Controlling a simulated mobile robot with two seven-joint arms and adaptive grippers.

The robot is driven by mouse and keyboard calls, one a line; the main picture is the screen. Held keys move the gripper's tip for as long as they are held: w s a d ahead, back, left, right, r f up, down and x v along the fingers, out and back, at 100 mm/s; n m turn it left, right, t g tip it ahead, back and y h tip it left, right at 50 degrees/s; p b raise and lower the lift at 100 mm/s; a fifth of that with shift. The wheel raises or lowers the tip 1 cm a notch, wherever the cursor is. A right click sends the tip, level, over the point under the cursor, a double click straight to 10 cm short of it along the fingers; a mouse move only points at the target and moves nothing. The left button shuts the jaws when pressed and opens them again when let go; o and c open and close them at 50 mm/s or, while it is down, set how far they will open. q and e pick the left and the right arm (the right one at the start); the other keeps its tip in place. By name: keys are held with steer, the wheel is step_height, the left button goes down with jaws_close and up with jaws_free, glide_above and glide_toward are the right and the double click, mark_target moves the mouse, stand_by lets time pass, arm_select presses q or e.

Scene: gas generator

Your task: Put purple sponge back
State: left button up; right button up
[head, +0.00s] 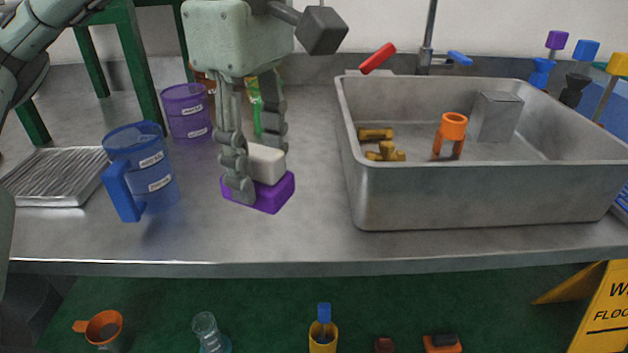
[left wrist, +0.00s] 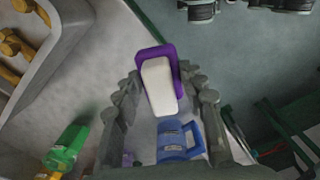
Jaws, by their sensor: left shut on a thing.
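The purple sponge (head: 272,195) has a purple base and a white upper block. My left gripper (head: 252,172) comes down from above in the head view and is shut on the sponge, with fingers on both sides of the white part. The sponge also shows in the left wrist view (left wrist: 158,85) between the fingers (left wrist: 157,95). In the head view it appears over the front part of the metal counter (head: 300,240); I cannot tell whether it touches it. My right gripper is not in view.
A metal sink (head: 450,195) stands right, holding an orange object (head: 449,135), brass fittings (head: 385,152) and a grey box (head: 497,117). A blue jug (head: 150,180), a purple beaker (head: 186,112) and a ridged metal tray (head: 55,177) are left. Counter between sponge and sink is clear.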

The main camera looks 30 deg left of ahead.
arm_select(q)
steer(key=shift+w+a+r+n, duration=0.1)
steer(key=shift+a+n, duration=0.05)
steer(key=shift+n, duration=0.15)
steer(key=shift+w+a, duration=0.15)
steer(key=shift+w, duration=0.15)
steer(key=w+a+f, duration=0.1)
steer(key=w+f, duration=0.1)
steer(key=w, duration=0.1)
steer(key=w+a+f, duration=0.1)
steer(key=w+f, duration=0.1)
steer(key=w, duration=0.1)
steer(key=w+a+f, duration=0.1)
steer(key=w+f, duration=0.1)
steer(key=w, duration=0.1)
steer(key=shift+w+a+f+p, duration=0.3)
steer(key=shift+w+a, duration=0.05)
steer(key=shift+w+f, duration=0.15)
steer(key=shift+f, duration=0.05)
step_height(320, 180, down, 4)
steer(key=shift+a+r, duration=0.1)
steer(key=shift+r, duration=0.05)
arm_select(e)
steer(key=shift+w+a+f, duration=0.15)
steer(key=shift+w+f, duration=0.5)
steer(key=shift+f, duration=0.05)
arm_select(q)
steer(key=shift+f, duration=0.2)
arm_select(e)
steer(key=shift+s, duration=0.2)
